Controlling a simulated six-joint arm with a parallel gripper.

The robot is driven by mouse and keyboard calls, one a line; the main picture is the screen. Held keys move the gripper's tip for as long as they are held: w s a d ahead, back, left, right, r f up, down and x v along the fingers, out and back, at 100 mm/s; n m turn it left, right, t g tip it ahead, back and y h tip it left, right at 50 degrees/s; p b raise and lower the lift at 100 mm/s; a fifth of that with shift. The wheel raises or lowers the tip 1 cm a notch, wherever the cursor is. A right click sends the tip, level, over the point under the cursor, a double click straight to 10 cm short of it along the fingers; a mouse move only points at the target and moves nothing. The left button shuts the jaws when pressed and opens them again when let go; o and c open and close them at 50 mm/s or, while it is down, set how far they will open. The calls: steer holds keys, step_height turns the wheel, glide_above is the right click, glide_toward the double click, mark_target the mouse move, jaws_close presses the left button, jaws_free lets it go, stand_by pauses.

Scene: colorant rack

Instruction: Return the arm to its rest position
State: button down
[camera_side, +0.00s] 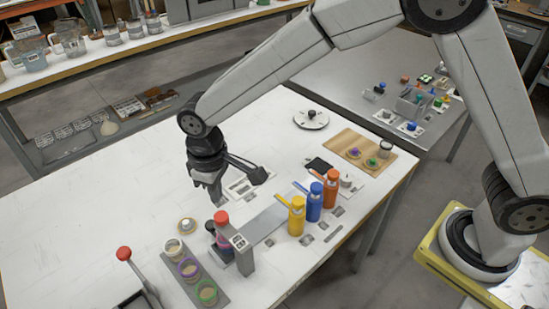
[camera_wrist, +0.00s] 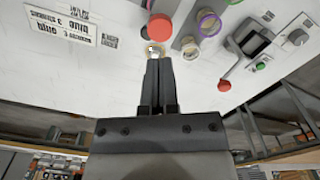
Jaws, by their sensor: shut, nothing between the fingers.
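My gripper (camera_side: 219,203) hangs from my arm over the white table (camera_side: 90,215), just above and left of a red-topped post (camera_side: 222,217). Its fingers are together with nothing between them. In the wrist view the shut fingers (camera_wrist: 158,62) point toward a small jar with a pale lid (camera_wrist: 158,49), beside the red round top (camera_wrist: 159,27). Whether the fingertips touch anything below is hard to tell, but they look apart from it.
Yellow (camera_side: 297,216), blue (camera_side: 314,203) and orange (camera_side: 331,189) bottles stand right of my gripper. A grey tray (camera_side: 220,298) holds several ringed jars in front. A red-knobbed lever (camera_side: 124,254) stands front left. A wooden board (camera_side: 345,139) lies back right. The table's left part is clear.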

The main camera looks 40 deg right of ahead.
steer(key=s+d+m+t, duration=0.1)
steer(key=s+d+m, duration=0.2)
steer(key=d, duration=0.9)
steer(key=s+d+m+t, duration=0.1)
steer(key=s+d+m, duration=0.2)
steer(key=s+d, duration=0.7)
steer(key=d, duration=0.3)
steer(key=shift+d+r+t, duration=0.25)
steer(key=shift+r+t, duration=0.05)
steer(key=shift+r, duration=0.05)
